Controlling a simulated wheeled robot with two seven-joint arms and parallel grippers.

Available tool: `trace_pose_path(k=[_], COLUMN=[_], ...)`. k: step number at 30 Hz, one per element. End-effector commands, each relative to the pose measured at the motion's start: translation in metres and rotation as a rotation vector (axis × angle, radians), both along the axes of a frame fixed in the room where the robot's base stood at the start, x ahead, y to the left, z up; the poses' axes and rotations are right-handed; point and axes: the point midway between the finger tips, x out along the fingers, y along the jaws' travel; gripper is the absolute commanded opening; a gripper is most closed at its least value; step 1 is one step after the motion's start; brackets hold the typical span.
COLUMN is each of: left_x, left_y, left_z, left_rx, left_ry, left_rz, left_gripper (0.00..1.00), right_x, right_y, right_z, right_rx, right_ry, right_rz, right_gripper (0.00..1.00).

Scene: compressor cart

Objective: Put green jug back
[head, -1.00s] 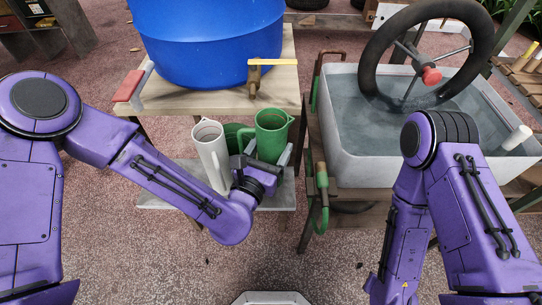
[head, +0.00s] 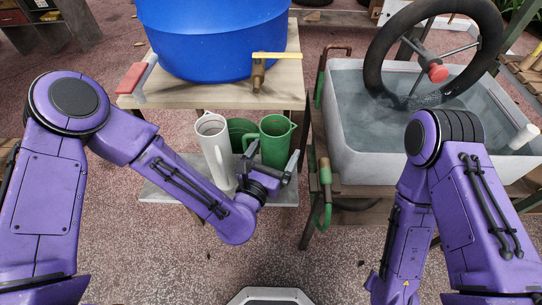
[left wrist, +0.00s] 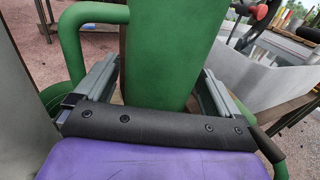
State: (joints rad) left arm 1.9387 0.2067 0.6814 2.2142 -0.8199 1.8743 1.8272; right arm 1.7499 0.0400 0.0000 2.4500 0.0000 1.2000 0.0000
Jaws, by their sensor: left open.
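The green jug (head: 273,143) stands upright on the low grey shelf (head: 165,192), to the right of a pale jug. Its handle faces left. My left gripper (head: 270,166) is open at the near side of the green jug, with one finger on either side of its body. In the left wrist view, the jug's green body (left wrist: 165,55) rises between the two spread fingers (left wrist: 160,88), and its handle is at the left. The jug's base is partly hidden by my gripper. My right gripper is out of view.
The pale jug (head: 213,145) is close left of my gripper. Another green object (head: 240,131) is partly hidden behind. A blue tub (head: 215,40) with a yellow-handled tap (head: 259,75) sits above. A water-filled basin (head: 345,165) and green hose (head: 325,185) are to the right.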

Motion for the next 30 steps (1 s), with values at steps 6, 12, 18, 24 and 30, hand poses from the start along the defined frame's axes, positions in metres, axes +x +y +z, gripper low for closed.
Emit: trace_pose_path(k=[6,12,18,24,30], left_x=[-0.034,-0.087,-0.106,-0.111,-0.111], left_y=[0.014,0.036,0.043,0.046,0.046], left_z=[0.000,-0.001,0.007,0.003,0.002], left_rx=[-0.001,0.000,0.003,0.000,0.000], left_ry=[0.004,0.004,-0.002,0.001,0.000], left_rz=[-0.002,-0.003,-0.001,0.000,0.001], left_gripper=[0.97,0.97,0.97,0.97,0.97], right_x=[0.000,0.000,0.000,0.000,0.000], right_y=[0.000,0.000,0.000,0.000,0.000], right_z=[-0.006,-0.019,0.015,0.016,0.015], right_rx=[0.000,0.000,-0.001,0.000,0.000], right_ry=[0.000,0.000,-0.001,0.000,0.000], right_rz=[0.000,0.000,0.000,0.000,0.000], right_gripper=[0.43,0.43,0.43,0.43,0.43])
